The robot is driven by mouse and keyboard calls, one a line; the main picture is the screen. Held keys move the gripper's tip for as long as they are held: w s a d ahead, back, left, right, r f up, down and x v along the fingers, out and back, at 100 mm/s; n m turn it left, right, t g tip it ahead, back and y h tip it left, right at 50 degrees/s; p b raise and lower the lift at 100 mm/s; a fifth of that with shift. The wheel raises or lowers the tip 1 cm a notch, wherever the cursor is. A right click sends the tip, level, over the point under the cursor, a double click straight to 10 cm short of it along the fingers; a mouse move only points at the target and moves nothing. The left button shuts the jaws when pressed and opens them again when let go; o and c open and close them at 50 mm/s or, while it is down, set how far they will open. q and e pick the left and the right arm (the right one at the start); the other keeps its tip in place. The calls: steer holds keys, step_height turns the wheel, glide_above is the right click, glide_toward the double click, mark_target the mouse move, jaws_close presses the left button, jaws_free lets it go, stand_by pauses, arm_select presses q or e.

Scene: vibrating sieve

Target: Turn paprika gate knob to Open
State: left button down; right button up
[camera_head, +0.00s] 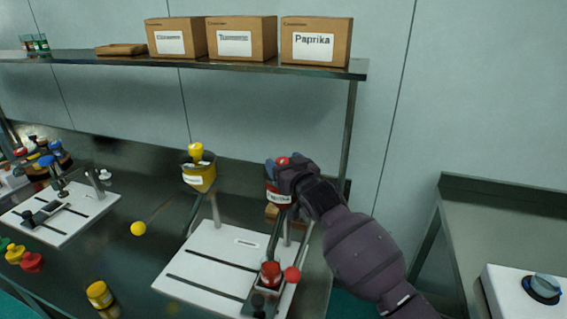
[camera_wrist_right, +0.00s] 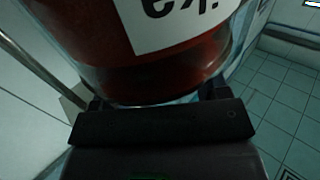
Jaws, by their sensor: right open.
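A red paprika container (camera_head: 278,197) with a white label stands at the back right of the table, partly hidden by my right gripper. A red part shows at its top beside the gripper. I cannot tell which part is the gate knob. My right gripper (camera_head: 286,174) is open at this container's upper part. In the right wrist view the red container (camera_wrist_right: 180,60) fills the upper middle, its label upside down, with dark finger parts at both sides of its edge. Contact cannot be told. My left gripper is not in view.
A white board (camera_head: 205,262) with slots holds a red jar (camera_head: 270,274) and a red ball knob (camera_head: 292,274). A yellow container (camera_head: 199,176) stands to the left. Boxes, one marked Paprika (camera_head: 315,45), sit on the shelf above. A dial (camera_head: 543,287) is at far right.

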steer(key=shift+w+a, duration=0.2)
steer(key=shift+w, duration=0.05)
steer(key=c, duration=0.9)
